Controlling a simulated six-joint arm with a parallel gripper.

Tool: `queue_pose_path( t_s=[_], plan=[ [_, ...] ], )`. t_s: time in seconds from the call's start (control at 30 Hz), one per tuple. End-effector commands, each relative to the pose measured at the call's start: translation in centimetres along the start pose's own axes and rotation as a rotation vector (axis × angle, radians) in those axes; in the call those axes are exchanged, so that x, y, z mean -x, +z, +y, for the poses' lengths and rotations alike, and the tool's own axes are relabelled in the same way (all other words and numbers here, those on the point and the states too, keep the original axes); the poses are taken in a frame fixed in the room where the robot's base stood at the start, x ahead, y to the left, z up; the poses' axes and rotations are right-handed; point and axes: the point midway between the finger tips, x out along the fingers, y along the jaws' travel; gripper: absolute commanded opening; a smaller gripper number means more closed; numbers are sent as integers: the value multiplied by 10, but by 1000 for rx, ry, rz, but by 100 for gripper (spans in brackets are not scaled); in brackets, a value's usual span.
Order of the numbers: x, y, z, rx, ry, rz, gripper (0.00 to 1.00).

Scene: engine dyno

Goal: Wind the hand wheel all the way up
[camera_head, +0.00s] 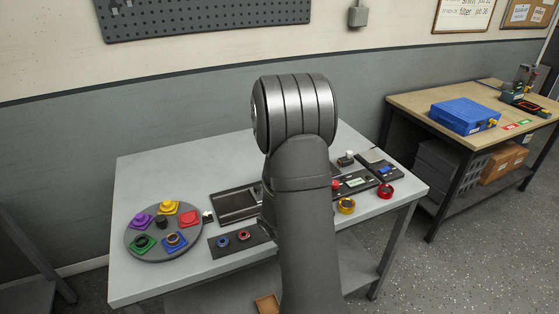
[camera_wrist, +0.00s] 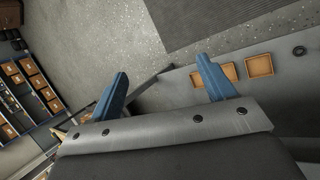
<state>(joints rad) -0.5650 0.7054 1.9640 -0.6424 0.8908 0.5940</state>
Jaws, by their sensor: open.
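I cannot pick out the hand wheel for certain in either view; my arm covers the middle of the grey table (camera_head: 137,265) in the head view. My gripper (camera_wrist: 162,67) shows in the wrist view with its two blue fingers wide apart and nothing between them. It points toward the floor and a lower shelf, and no finger visibly touches anything. In the head view my gripper is hidden behind my arm. A dark panel (camera_head: 357,183) with a red button and small displays lies on the table right of my arm.
A round grey tray (camera_head: 165,253) with several coloured parts is at the table's left. A black tray (camera_head: 236,205) and a dark plate (camera_head: 222,249) with two rings lie left of my arm. Yellow (camera_head: 346,205) and red (camera_head: 385,190) rings sit near the right edge. A wooden bench (camera_head: 420,100) stands right.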

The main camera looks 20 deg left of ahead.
Motion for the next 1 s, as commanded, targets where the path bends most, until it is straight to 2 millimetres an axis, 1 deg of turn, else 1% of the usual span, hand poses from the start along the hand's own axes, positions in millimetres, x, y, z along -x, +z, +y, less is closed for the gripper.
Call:
queue_pose_path(
  t_s=[0.03,0.1,0.17,0.27,0.3,0.5,0.6,0.67,0.77,0.9,1.0],
  plan=[
    [-7,-8,14,-73,-51,50,75],
    [-13,-24,33,-141,-110,141,75],
    [-16,-35,50,-191,-155,220,75],
    [-19,-52,81,-275,-224,354,75],
    [-19,-57,94,-307,-249,409,75],
    [-11,-70,157,-443,-360,674,75],
    [0,-80,176,-449,-409,808,75],
    [10,-91,180,-424,-439,891,75],
    [30,-112,180,-350,-493,1037,75],
    [61,-136,172,-220,-572,1238,75],
    [84,-146,166,-124,-634,1381,75]
  ],
)
